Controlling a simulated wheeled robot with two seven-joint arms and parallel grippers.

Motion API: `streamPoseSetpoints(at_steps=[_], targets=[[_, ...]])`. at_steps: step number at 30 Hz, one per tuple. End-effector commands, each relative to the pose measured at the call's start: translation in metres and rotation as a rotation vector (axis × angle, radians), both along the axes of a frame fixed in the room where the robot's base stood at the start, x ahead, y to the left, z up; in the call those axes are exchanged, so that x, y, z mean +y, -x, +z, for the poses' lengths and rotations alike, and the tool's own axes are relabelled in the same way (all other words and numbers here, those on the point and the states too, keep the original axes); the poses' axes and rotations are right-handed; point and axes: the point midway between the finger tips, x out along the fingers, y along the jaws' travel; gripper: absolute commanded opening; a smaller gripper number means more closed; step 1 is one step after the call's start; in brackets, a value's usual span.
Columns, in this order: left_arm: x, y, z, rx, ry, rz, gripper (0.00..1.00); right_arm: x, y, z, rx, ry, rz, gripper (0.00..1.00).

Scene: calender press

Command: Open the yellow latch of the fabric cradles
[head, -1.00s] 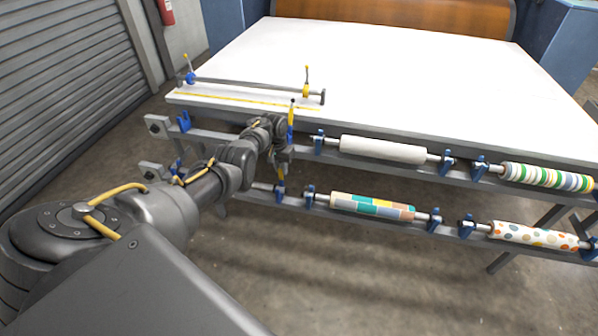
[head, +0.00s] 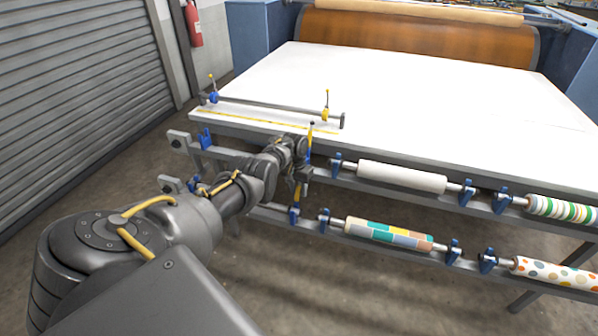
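On the table's front left corner, a thin bar (head: 270,105) rests in two cradles. The left one is a blue cradle (head: 212,97) with an upright lever. The right one has a yellow latch (head: 325,114) with an upright lever. Below the table's front edge, another upright lever in yellow and blue (head: 309,137) stands beside my arm, on the rack. My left gripper (head: 304,176) is at the front rack just under that lever, partly hidden by my own wrist. Its fingers are too small and dark to tell open from shut. My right gripper is out of view.
Fabric rolls lie in blue cradles on two rack rails: white (head: 402,176), striped (head: 560,210), patchwork (head: 388,234) and dotted (head: 555,273). The white table top (head: 430,110) is mostly clear. A shutter (head: 80,90) stands at left, with a fire extinguisher (head: 193,25).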

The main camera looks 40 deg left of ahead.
Motion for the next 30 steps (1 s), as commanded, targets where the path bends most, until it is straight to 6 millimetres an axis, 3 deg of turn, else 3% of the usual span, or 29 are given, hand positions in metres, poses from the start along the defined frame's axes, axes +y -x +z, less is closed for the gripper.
streamPoseSetpoints(at_steps=[5,14,21,30], targets=[[0.001,0.000,0.006,0.001,-0.001,0.001,0.36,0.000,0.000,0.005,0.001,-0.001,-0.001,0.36],[0.003,-0.002,0.061,-0.002,-0.001,-0.001,0.36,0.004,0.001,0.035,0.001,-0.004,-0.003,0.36],[0.005,-0.002,0.096,-0.001,0.001,-0.003,0.36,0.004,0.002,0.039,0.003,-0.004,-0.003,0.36],[0.006,-0.002,0.108,0.002,-0.001,-0.001,0.36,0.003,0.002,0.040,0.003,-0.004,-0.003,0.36]])
